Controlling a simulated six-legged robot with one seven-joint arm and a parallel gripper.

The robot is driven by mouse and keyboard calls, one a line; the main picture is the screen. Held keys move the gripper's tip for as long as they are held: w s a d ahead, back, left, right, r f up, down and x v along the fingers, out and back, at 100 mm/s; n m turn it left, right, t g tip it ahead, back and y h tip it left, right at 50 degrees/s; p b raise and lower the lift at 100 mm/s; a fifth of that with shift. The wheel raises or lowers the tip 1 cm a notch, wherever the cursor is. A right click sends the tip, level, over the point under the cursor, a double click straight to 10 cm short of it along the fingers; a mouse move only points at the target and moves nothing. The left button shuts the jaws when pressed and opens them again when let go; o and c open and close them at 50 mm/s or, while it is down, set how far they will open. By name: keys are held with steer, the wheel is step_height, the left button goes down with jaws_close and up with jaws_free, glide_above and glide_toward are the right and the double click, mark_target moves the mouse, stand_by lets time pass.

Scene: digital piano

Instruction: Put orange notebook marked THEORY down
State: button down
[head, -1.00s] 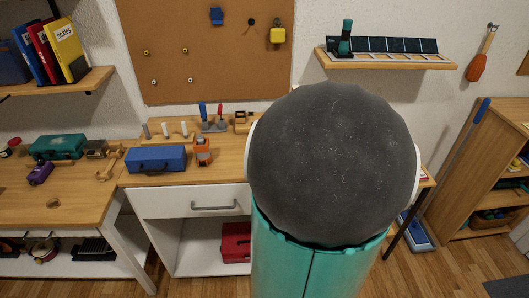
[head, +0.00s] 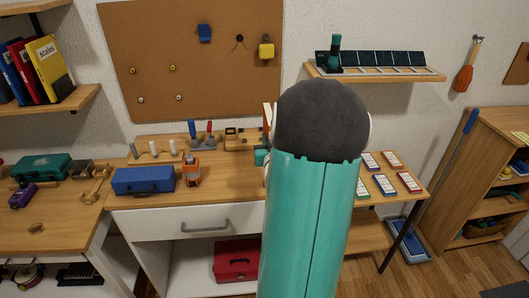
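I cannot make out an orange notebook marked THEORY. A thin pale and orange-brown edge (head: 268,116) shows just left of my arm's dark round joint; I cannot tell what it belongs to. A small teal piece shows below it, against the arm. My teal arm rises through the middle of the head view and covers part of the wooden worktop (head: 235,184). My gripper is hidden behind the arm, so its fingers and anything in them cannot be seen.
A blue toolbox (head: 143,181) and an orange tool (head: 193,173) stand on the worktop left of my arm. Several coloured cards (head: 384,184) lie to its right. Upright books (head: 48,65) fill the upper left shelf. A strip near the worktop's front is bare.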

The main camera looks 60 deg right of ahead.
steer(key=w+f, duration=0.1)
steer(key=w+d+f, duration=0.1)
steer(key=w+f, duration=0.1)
steer(key=f, duration=0.1)
steer(key=shift+d, duration=0.35)
steer(key=shift+f, duration=1.5)
steer(key=shift+f, duration=0.1)
steer(key=c, duration=1.3)
jaws_free()
steer(key=v, duration=1.2)
